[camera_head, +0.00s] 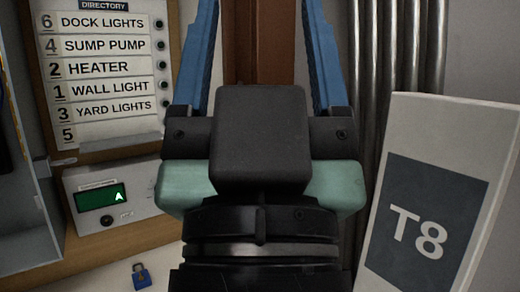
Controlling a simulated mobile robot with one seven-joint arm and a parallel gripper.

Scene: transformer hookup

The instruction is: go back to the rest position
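My gripper (258,15) fills the middle of the head view, seen from behind, with its two blue fingers pointing up. The fingers stand wide apart, and their tips reach the top edge of the picture. I see no held object between them; a brown upright surface (256,60) shows in the gap, seemingly behind. The dark gripper body hides what lies directly behind it.
A small blue padlock (141,276) lies below. A pale panel marked T8 (440,190) stands close at right. Grey vertical pipes (400,45) run behind.

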